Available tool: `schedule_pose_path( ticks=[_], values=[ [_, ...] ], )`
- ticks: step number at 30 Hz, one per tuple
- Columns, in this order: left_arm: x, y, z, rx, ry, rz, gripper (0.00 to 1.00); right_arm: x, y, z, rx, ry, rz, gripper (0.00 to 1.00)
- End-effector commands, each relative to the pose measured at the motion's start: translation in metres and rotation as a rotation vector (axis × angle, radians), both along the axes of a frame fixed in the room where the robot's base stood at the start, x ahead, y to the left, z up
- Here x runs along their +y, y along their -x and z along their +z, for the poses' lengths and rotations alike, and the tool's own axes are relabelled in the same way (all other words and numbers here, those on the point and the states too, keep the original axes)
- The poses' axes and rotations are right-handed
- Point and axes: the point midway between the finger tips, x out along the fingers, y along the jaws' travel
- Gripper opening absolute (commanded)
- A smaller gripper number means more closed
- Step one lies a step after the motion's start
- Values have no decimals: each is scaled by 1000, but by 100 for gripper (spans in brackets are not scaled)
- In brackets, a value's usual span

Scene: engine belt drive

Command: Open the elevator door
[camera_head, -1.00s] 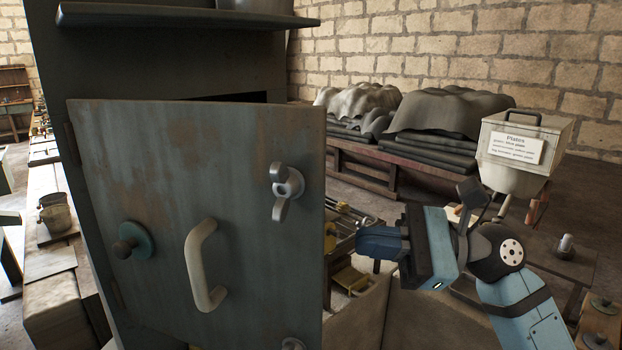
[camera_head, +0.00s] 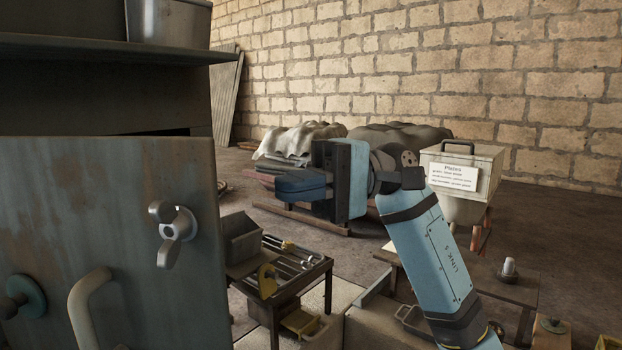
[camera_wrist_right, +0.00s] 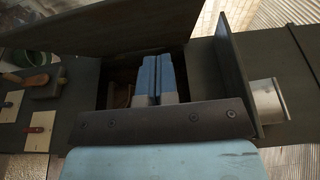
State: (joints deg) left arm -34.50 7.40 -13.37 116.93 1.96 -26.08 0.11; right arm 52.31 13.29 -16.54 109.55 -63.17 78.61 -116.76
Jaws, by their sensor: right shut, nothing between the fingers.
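The elevator door (camera_head: 110,200) is a worn grey-green metal panel at the left of the head view. It has a pale curved handle (camera_head: 85,300), a wing latch (camera_head: 175,232) and a round teal knob (camera_head: 25,296). A dark gap shows above its top edge, so it stands ajar from its housing (camera_head: 60,90). My right gripper (camera_head: 290,185) is to the right of the door, apart from it, pointing left. Its blue fingers (camera_wrist_right: 157,70) are shut and empty, over a dark opening in the right wrist view. My left gripper is not in view.
A metal bin (camera_head: 170,22) stands on the shelf above the door. A low table with rods (camera_head: 290,265) is right of the door. A labelled plates box (camera_head: 462,172) stands farther right. Covered stacks (camera_head: 300,140) lie near the brick wall; some floor between is clear.

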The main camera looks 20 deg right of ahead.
Motion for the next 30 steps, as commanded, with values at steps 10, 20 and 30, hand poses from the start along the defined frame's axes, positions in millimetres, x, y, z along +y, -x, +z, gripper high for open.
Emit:
schedule_pose_path(
  ticks=[10, 20, 30],
  values=[
    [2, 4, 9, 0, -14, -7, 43, 53, 35, 1, 1, 0, 0, 0],
    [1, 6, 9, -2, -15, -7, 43, 61, 52, -1, 4, 0, -3, 0],
    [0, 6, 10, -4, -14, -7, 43, 62, 53, -1, 3, 0, -5, 0]
  ],
)
